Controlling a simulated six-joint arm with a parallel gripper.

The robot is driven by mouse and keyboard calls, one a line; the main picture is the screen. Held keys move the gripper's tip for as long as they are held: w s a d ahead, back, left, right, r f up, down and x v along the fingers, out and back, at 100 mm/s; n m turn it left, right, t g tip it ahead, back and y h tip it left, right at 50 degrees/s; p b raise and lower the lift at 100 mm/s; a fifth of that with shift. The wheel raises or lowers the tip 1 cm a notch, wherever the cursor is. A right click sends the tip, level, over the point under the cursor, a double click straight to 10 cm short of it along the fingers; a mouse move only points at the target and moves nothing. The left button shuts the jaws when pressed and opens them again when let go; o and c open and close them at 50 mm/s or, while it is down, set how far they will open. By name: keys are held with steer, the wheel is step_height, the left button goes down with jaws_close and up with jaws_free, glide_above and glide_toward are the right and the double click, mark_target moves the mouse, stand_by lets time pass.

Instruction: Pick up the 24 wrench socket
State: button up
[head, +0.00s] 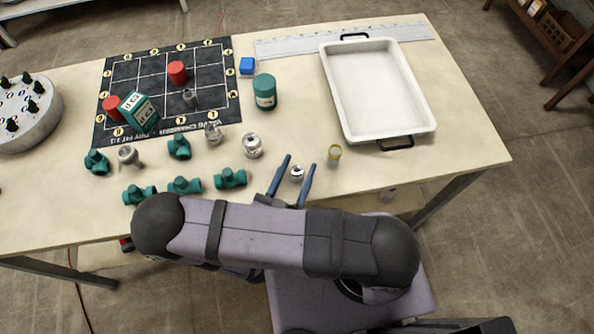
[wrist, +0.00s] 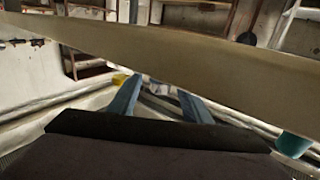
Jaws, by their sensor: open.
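My gripper (head: 301,161) is open near the front edge of the table, its two blue fingers spread. A small silver socket-like piece (head: 296,174) stands between the fingers, with no clear contact on either one. Its size mark is too small to read, so I cannot tell if it is the 24 socket. A larger silver piece (head: 253,146) and another silver piece (head: 213,134) stand to the left, their marks also unreadable. In the wrist view my open gripper (wrist: 160,84) shows low and tilted, and what lies between the fingers is unclear.
A teal canister (head: 265,92), a white tray (head: 375,90) and a black grid mat (head: 125,73) are farther back. The right front table is clear.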

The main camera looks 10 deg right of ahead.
mark_target(297, 170)
jaws_close()
steer(key=shift+r, duration=0.1)
step_height(297, 170, up, 10)
steer(key=p, duration=0.9)
